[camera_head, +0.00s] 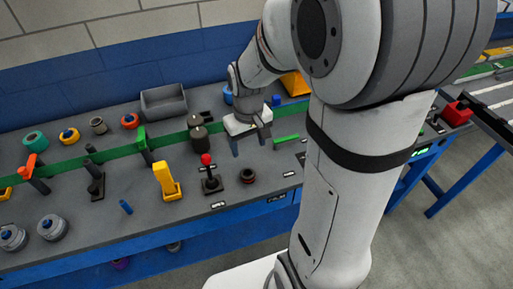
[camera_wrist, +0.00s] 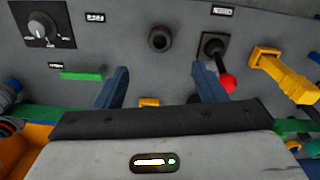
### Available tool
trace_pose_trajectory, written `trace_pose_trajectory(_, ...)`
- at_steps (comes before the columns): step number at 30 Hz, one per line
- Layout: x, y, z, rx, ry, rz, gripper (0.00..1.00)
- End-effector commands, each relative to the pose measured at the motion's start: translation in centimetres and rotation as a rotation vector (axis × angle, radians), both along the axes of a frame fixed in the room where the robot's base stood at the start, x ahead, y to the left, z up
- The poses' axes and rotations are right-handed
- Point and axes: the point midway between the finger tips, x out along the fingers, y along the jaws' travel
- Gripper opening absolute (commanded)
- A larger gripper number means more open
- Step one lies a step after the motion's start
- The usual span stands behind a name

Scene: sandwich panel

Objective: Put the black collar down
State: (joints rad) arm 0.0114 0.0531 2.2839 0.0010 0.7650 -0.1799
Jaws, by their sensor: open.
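The black collar (camera_head: 248,175) is a short dark ring with a reddish-brown inside, standing on the grey panel near its front edge. It also shows in the wrist view (camera_wrist: 160,39), at the top middle, with its hole facing up. My gripper (camera_head: 249,147) is open, with its two blue-grey fingers spread apart. In the wrist view the gripper (camera_wrist: 160,72) has nothing between its fingertips. The collar lies beyond the fingertips, apart from them, on the front-edge side of the panel.
A red-knobbed joystick (camera_head: 207,161) stands left of the collar, with a yellow handle (camera_head: 166,181) further left. The joystick's red ball (camera_wrist: 228,83) is close to one finger in the wrist view. A green bar (camera_head: 286,139) lies right of my gripper. A grey bin (camera_head: 164,103) stands behind.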

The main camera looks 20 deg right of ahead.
Motion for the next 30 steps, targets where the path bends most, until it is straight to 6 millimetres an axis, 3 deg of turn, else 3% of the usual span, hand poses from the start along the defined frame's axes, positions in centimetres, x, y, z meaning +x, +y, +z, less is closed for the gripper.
trace_pose_trajectory(1, -1.0, 0.0, 1.6, 0.001, -0.031, -0.014, 0.64)
trace_pose_trajectory(6, -5.3, 0.0, 6.0, 0.006, -0.118, -0.077, 0.64)
trace_pose_trajectory(10, -8.4, 0.0, 8.1, 0.013, -0.176, -0.120, 0.64)
trace_pose_trajectory(15, -11.1, 0.0, 9.4, 0.021, -0.223, -0.156, 0.64)
trace_pose_trajectory(30, -12.0, 0.3, 9.6, 0.024, -0.237, -0.169, 0.64)
